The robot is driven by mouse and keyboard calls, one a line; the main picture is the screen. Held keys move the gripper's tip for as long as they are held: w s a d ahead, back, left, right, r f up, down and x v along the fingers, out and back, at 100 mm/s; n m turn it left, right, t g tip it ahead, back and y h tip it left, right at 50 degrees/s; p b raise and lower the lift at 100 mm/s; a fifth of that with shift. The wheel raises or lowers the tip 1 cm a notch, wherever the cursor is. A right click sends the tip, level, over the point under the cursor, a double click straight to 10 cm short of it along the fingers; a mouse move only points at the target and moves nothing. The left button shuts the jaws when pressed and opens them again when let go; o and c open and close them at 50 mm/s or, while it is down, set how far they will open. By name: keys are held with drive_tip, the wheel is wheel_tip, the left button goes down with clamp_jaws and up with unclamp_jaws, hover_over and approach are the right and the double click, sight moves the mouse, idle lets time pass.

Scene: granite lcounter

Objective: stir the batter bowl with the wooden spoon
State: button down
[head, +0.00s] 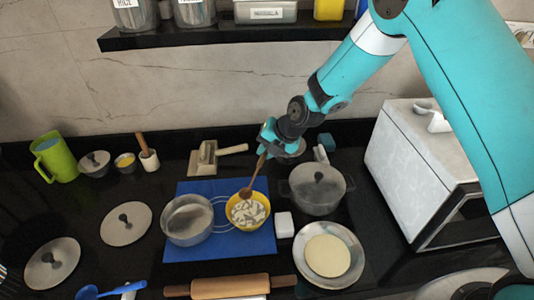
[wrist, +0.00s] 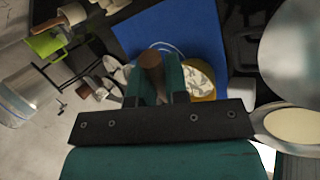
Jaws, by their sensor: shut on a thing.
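The batter bowl (head: 265,216) is yellow, with pale batter in it, and sits on a blue mat (head: 241,244). It also shows in the wrist view (wrist: 210,92), partly hidden by my gripper. The brown wooden spoon (head: 254,180) is held tilted, its head low at the bowl's upper left rim. I cannot tell whether it touches the batter. My gripper (head: 268,147) is above and behind the bowl, shut on the spoon's upper handle. In the wrist view the handle (wrist: 152,66) stands between the teal fingers.
A metal pan (head: 187,222) stands left of the bowl on the mat. A plate with a flat round (head: 328,256) and a rolling pin (head: 230,287) lie nearer the front.

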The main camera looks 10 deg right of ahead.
drive_tip(key=t+b, duration=0.1)
drive_tip(key=s+h+b, duration=0.1)
drive_tip(key=shift+s+a+f+n+t+b, duration=0.1)
drive_tip(key=shift+a+f+n+t+b, duration=0.2)
drive_tip(key=shift+a+t+b, duration=0.1)
drive_tip(key=shift+f+b, duration=0.2)
drive_tip(key=shift+b, duration=0.15)
drive_tip(key=shift+d+f+b, duration=0.1)
drive_tip(key=shift+f+b, duration=1.95)
drive_tip(key=shift+f, duration=0.4)
